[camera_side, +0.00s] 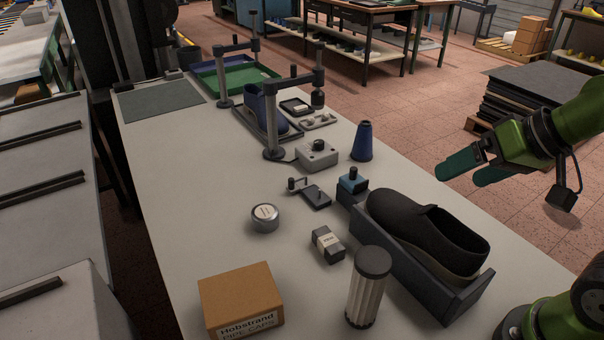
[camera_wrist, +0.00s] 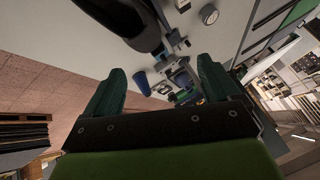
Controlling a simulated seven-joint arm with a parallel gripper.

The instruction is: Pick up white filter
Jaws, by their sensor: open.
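The white filter (camera_side: 366,297) is a pleated cylinder with a dark cap. It stands upright on the light table (camera_side: 190,220), near the front edge of the side view. I cannot make it out in the wrist view. My gripper (camera_side: 458,175) is open and empty, with green fingers. It is raised off the table's right side, above and to the right of the filter and well apart from it. The fingers also show in the wrist view (camera_wrist: 160,78), with nothing between them.
A black shoe (camera_side: 425,228) in a dark cradle (camera_side: 455,301) stands right beside the filter. A cardboard box (camera_side: 240,299), a small grey block (camera_side: 328,244) and a round tin (camera_side: 265,218) lie to its left. A blue cone (camera_side: 362,142) and clamp posts (camera_side: 273,125) stand farther back.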

